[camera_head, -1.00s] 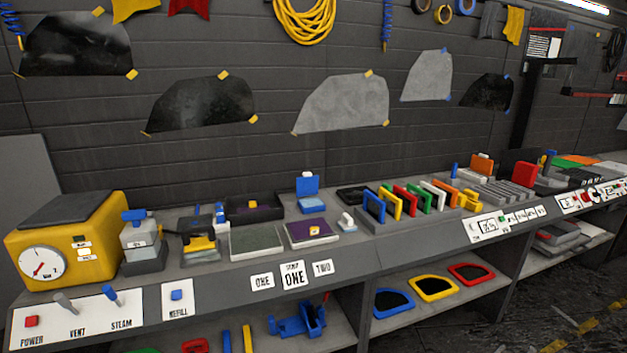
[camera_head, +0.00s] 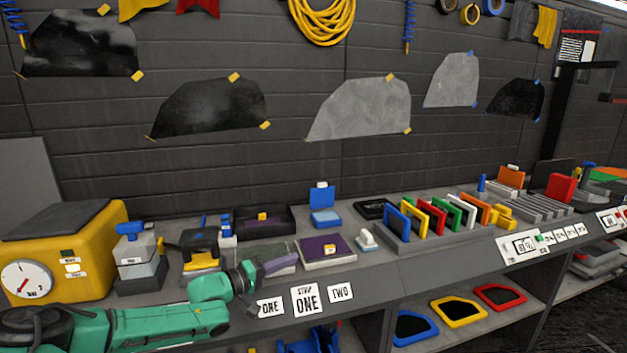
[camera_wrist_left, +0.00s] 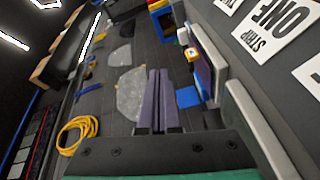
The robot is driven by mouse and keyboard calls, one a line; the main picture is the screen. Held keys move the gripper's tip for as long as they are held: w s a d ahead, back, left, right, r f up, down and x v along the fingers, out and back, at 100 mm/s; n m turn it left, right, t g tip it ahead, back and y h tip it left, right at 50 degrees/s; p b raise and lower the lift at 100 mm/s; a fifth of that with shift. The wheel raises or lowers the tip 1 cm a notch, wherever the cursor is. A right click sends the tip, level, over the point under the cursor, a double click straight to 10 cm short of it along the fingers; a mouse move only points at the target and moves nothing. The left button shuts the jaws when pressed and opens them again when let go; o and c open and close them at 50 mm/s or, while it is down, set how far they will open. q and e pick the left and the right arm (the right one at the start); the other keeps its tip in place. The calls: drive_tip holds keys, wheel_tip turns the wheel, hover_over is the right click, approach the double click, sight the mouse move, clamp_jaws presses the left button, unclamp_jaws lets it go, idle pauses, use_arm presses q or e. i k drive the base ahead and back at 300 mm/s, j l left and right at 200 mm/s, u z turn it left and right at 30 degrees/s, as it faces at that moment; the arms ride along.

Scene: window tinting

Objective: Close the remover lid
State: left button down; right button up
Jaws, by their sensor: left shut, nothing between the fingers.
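A small blue box (camera_head: 325,219) stands at the back of the bench in the head view. Its blue lid (camera_head: 322,197) stands upright and open, with a white tab on top. No label is readable on it, so I cannot confirm it is the remover. My left gripper (camera_head: 292,261) reaches in from the lower left, in front of and left of the box, apart from it. Its purple-grey fingers are together and empty in the left wrist view (camera_wrist_left: 158,100). A blue patch (camera_wrist_left: 188,97) beside them there may be the box. My right gripper is not in view.
A black tray (camera_head: 282,220) sits left of the box. A rack of coloured frames (camera_head: 420,232) stands to the right.

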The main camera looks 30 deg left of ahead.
sight(323, 197)
drive_tip(key=i+j, duration=1.3)
drive_tip(key=j, duration=0.1)
